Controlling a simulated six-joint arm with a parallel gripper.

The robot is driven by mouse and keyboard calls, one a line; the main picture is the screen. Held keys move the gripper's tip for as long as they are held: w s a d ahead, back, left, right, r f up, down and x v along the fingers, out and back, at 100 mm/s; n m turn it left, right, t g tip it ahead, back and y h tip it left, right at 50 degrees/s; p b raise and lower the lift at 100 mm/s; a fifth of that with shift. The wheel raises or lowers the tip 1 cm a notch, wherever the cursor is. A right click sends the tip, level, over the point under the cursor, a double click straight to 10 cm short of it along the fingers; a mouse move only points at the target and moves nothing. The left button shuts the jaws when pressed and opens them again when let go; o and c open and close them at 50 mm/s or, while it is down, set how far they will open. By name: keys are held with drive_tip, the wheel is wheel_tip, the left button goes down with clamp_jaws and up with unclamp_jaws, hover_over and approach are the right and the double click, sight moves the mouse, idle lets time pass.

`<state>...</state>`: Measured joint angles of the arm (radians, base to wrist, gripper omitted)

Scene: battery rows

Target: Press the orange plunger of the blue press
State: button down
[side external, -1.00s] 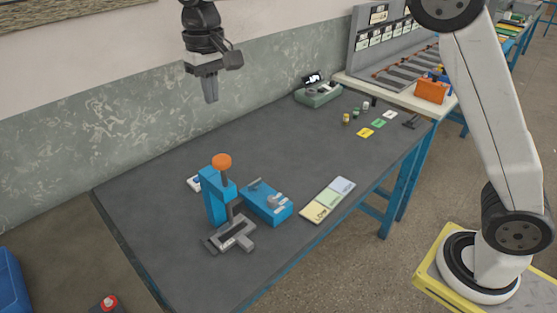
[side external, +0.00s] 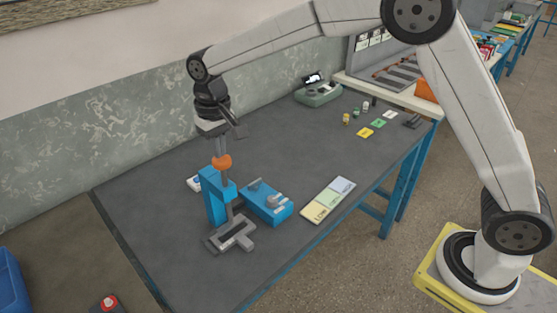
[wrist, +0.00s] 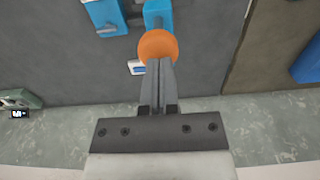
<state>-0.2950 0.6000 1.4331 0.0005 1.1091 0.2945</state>
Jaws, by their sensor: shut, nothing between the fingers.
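The blue press (side external: 214,198) stands upright on the dark table, with its orange plunger knob (side external: 222,162) on a shaft at the top. A grey base plate (side external: 231,235) lies under it. My gripper (side external: 220,154) is shut and empty, pointing down with its fingertips right at the top of the knob. In the wrist view the closed fingertips (wrist: 159,64) overlap the orange knob (wrist: 158,46). I cannot tell for sure whether they touch it. Part of the blue press (wrist: 158,14) shows beyond the knob.
A blue box with grey parts (side external: 268,202) sits just right of the press. A small white-and-blue item (side external: 194,183) lies behind it. A tricolour card strip (side external: 328,200) lies to the right. A green device (side external: 318,95) and small cards (side external: 364,132) are further back. The table's middle is clear.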

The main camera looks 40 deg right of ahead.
sight(222, 164)
drive_tip(key=shift+f, duration=0.35)
wheel_tip(222, 164, down, 3)
drive_tip(key=shift+f, duration=0.1)
drive_tip(key=shift+s+f, duration=0.15)
drive_tip(key=shift+f, duration=0.35)
drive_tip(key=shift+r, duration=0.15)
wheel_tip(222, 164, up, 15)
idle(0.7)
idle(0.7)
